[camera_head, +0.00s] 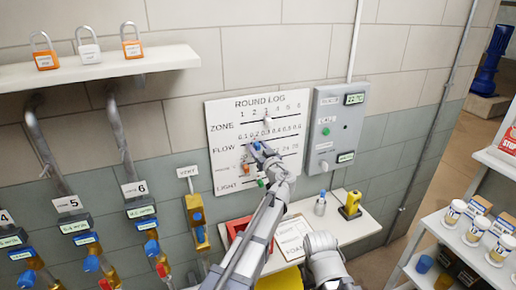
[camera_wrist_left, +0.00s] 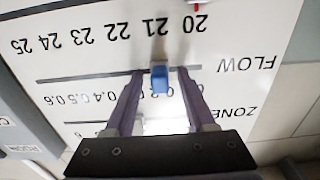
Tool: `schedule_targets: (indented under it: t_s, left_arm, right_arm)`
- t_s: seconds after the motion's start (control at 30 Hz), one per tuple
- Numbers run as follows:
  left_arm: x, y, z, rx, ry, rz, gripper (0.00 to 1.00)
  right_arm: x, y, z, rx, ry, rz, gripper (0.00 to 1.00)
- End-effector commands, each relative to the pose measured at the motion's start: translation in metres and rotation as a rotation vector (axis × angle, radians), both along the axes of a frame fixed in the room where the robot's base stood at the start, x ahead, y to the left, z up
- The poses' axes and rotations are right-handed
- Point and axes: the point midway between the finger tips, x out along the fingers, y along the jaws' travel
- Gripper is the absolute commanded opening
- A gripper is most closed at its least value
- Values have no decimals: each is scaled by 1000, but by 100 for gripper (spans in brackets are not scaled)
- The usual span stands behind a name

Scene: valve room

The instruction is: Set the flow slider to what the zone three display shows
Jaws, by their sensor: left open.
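The round log board (camera_head: 224,112) hangs on the wall with rows of numbers, one marked FLOW. The wrist view shows this board (camera_wrist_left: 285,25) upside down. The blue flow slider knob (camera_wrist_left: 160,80) sits on the FLOW line. My left gripper (camera_wrist_left: 160,72) is open, one finger on each side of the knob, with no clear contact. In the head view my left gripper (camera_head: 257,152) reaches the board and covers part of its scales. Numbers near the knob are partly hidden. Pipe displays by labels 4, 5 and 6 show; I see none labelled three. My right gripper does not show.
A grey box (camera_head: 326,132) with small displays is mounted right of the board. Below, a shelf (camera_head: 366,226) holds a clipboard (camera_head: 294,236), a red tray and a yellow device (camera_head: 351,205). Left are pipes with yellow valves (camera_head: 197,216). Padlocks stand on a high shelf (camera_head: 180,57).

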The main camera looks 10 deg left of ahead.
Motion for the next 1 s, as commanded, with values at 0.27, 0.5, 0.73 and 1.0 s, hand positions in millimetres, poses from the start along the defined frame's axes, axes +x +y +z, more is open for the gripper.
schedule_targets:
  t_s: [0.27,0.5,0.73,1.0]
  left_arm:
    - [-11,-7,0,0,0,-1,55]
    - [-42,-27,0,0,0,-2,55]
    - [-65,-43,0,0,0,-1,55]
    - [-65,-44,0,0,0,0,55]
  right_arm:
    - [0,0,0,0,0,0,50]
    - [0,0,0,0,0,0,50]
    - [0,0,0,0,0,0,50]
    - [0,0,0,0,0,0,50]
